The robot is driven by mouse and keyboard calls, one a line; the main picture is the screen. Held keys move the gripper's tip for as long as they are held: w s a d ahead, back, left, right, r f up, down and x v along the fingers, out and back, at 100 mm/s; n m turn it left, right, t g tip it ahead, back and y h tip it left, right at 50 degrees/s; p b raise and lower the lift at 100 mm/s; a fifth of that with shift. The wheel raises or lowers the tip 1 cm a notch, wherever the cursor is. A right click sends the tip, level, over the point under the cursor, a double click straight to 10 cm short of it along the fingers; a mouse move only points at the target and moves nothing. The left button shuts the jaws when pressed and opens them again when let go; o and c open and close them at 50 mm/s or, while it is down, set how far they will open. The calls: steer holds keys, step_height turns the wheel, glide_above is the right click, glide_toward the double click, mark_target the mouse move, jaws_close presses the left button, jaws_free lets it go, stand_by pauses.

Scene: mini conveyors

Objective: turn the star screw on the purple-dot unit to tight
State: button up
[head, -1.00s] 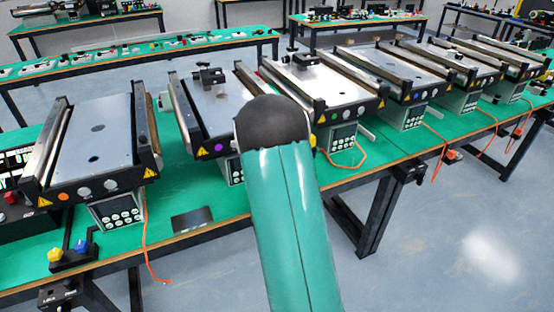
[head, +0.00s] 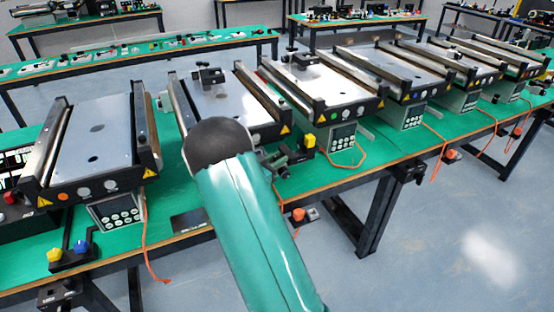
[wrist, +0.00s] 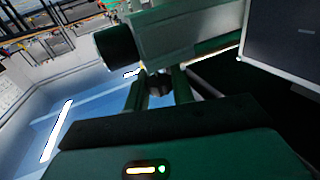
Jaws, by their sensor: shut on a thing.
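The purple-dot unit (head: 215,100) is the second conveyor from the left in the head view, with a grey plate and a small black bracket on top. Its purple dot and front-left part are hidden behind my arm. In the wrist view my gripper (wrist: 158,92) is shut, its two green fingers on either side of a small dark knob, the star screw (wrist: 158,82). The screw's shape and pointer are too dark to read. My gripper cannot be made out clearly in the head view.
A block with a yellow knob (head: 309,140) stands right of my arm. The orange-dot unit (head: 95,140) is to the left, the green-dot unit (head: 320,85) to the right. In the wrist view a dark cylinder (wrist: 116,46) and a pale-framed panel (wrist: 285,40) are close by.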

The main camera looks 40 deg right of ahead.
stand_by(0.5)
steer(key=o, duration=0.7)
steer(key=a, duration=1.3)
steer(key=shift+s+a, duration=0.25)
steer(key=shift+a, duration=0.15)
